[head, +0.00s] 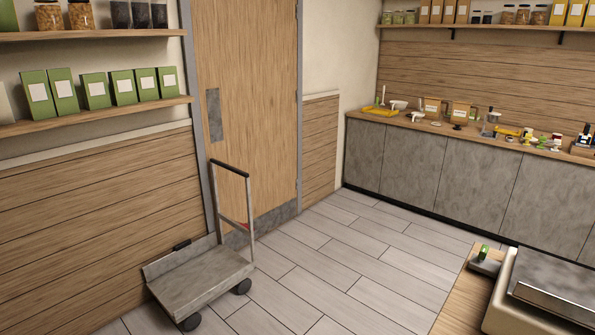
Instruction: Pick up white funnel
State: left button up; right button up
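No white funnel can be made out for certain. Several small white things stand on the far counter (360,116), too small to identify. One is a white bowl-like piece (399,104) near the counter's left end, which may be the funnel. A thin upright white item (383,95) stands left of it, by a yellow tray (372,111). Neither of my grippers is in view.
A flatbed trolley (205,283) stands on the floor at left, before a wooden door (245,110). Shelves with green boxes (95,90) line the left wall. A wooden table (452,308) is at lower right. The tiled floor (350,245) between is clear.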

aim_at(418, 115)
jog(key=i+j+u, duration=0.15)
jog(key=i+j, duration=0.4)
jog(key=i+j+u, duration=0.2)
jog(key=i+j, duration=0.25)
jog(key=i, duration=0.2)
jog(key=i+l+z, duration=0.15)
jog(key=i+z, duration=0.25)
jog(key=i+l+z, duration=0.1)
jog(key=i+z, duration=0.5)
jog(key=z, duration=0.15)
jog(key=i+j+z, duration=0.2)
jog(key=z, duration=0.2)
jog(key=i+j+z, duration=0.1)
jog(key=i+z, duration=0.25)
jog(key=i, duration=1.45)
jog(key=i+l, duration=0.15)
jog(key=i, duration=0.7)
jog(key=i+l, duration=0.1)
jog(key=i, duration=0.75)
jog(key=i+l+u, duration=0.5)
jog(key=i+l, duration=0.5)
